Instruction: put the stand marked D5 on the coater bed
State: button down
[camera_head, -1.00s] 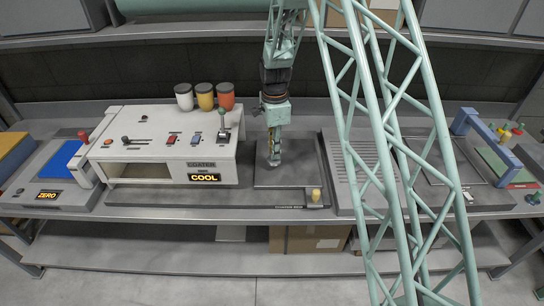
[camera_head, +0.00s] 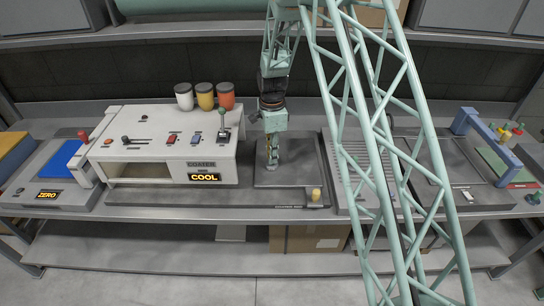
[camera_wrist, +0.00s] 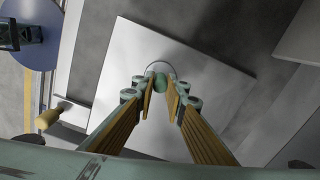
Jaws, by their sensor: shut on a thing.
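My gripper (camera_head: 272,163) hangs over the coater bed (camera_head: 302,165), a dark flat plate right of the white coater housing (camera_head: 190,150). In the wrist view my gripper (camera_wrist: 161,92) is shut on a small green knob (camera_wrist: 160,79). A pale round rim shows around and behind the knob, over a light grey square plate (camera_wrist: 215,70). The knob appears to be the top of the held stand, but no D5 mark can be read. The fingers hide most of it. I cannot tell whether its base touches the bed.
A tan knob (camera_head: 316,194) stands at the bed's front edge. Three lidded jars (camera_head: 205,98) stand behind the coater housing, whose display reads COOL. A slotted grey plate (camera_head: 355,165) lies to the right, partly behind my arm. A blue-topped unit reading ZERO (camera_head: 60,165) is at left.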

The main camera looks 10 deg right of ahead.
jog(key=shift+f, duration=0.1)
dwell(0.3)
jog(key=c, duration=2.6)
grip_release()
jog(key=shift+c, duration=0.2)
notch_tip(320, 180, up, 12)
